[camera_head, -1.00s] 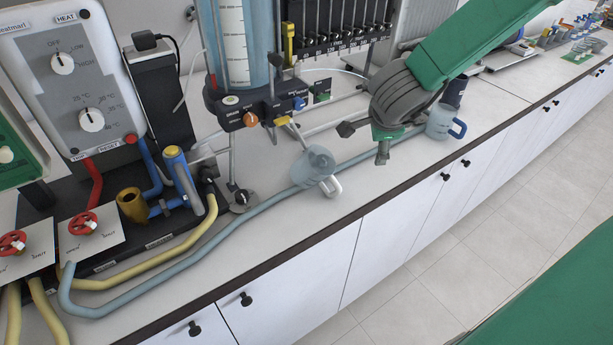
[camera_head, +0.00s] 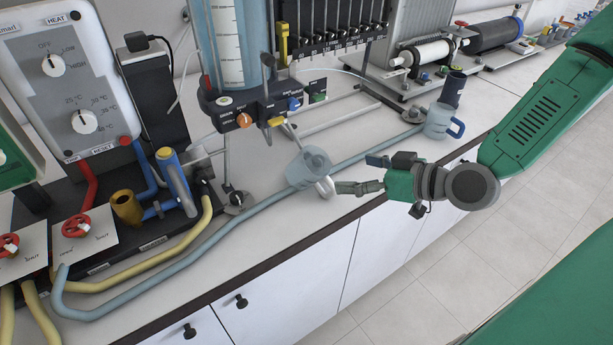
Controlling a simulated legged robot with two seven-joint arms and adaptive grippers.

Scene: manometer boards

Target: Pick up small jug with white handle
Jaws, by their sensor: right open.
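The small jug with white handle (camera_head: 306,169) is a clear bluish jug on the bench, beside the pale blue hose. Its white handle (camera_head: 326,187) faces the front right. My right gripper (camera_head: 358,174) reaches in from the right with its fingers pointing left at the handle. Its fingers are apart, with nothing between them. The lower finger's tip is close to the handle; I cannot tell whether it touches. My left gripper is not in view.
A second jug with a blue handle (camera_head: 438,121) stands farther right, near a dark cup (camera_head: 453,88). The pale blue hose (camera_head: 215,240) runs along the bench. The tall manometer column (camera_head: 231,50) stands behind the jug. The bench's dark front edge (camera_head: 285,238) is close below.

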